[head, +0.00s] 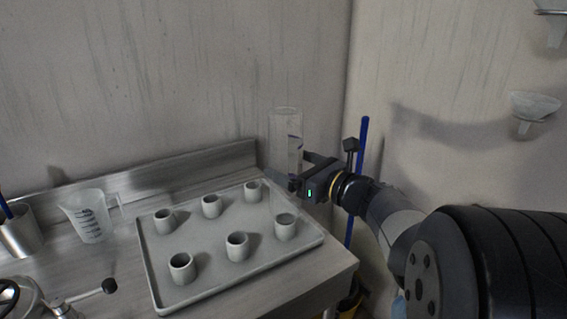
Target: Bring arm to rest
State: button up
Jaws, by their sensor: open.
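My arm reaches in from the right side of the head view. My gripper (296,172) is open at the far right corner of the steel bench (112,262), beyond the grey tray. A tall clear cylinder (287,128) with blue marks stands upright just at the fingertips. The fingers and gripper body hide part of its lower end. I cannot tell whether the fingers touch it or are around it.
A grey tray (149,279) holds several small pale cups. A measuring beaker (88,216) and a metal cup (20,233) stand at the left. A blue pole (360,150) stands behind my arm. Funnels (535,108) hang on the right wall.

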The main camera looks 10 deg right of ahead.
jog(key=v, duration=0.7)
jog(key=shift+b, duration=0.3)
jog(key=shift+s, duration=0.1)
jog(key=p+x, duration=0.1)
jog(key=x, duration=1)
jog(key=shift+d+r+p, duration=0.15)
jog(key=shift+r+p, duration=0.2)
jog(key=shift+p, duration=0.2)
jog(key=shift+f, duration=0.1)
